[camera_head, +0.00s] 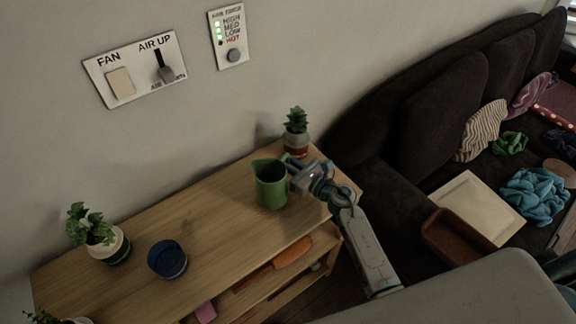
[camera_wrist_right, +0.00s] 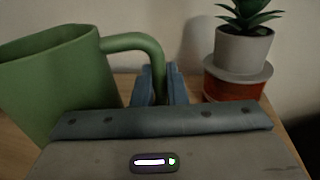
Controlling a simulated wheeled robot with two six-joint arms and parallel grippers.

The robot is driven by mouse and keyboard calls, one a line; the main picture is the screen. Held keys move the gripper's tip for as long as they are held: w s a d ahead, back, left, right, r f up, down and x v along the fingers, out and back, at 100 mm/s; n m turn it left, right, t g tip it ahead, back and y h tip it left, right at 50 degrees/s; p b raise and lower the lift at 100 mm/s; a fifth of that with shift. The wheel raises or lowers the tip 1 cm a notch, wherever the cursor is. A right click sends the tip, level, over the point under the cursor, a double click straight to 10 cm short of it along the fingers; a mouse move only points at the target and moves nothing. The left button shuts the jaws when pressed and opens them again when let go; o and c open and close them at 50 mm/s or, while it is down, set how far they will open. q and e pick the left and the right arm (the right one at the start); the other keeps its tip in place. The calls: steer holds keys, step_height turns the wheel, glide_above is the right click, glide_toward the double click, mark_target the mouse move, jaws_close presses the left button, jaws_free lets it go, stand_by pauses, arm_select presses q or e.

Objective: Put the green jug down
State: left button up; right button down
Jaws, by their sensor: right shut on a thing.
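The green jug (camera_head: 270,184) is upright at the right part of the wooden shelf top (camera_head: 212,216). In the head view its base looks to be on or just above the wood; I cannot tell which. My right gripper (camera_head: 296,172) reaches it from the right. In the right wrist view the jug (camera_wrist_right: 62,82) fills the left side, and the blue-grey fingers (camera_wrist_right: 161,86) are shut on its handle. My left gripper is not in view.
A succulent in a grey and red pot (camera_head: 296,138) stands close behind the jug. A dark blue bowl (camera_head: 167,260) and a potted plant (camera_head: 104,244) stand to the left. The wood between bowl and jug is clear. A dark sofa (camera_head: 432,110) is at right.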

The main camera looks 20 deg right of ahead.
steer(key=shift+f, duration=0.8)
steer(key=shift+f, duration=0.2)
steer(key=c, duration=1.5)
jaws_free()
steer(key=shift+o, duration=0.2)
steer(key=shift+r, duration=0.1)
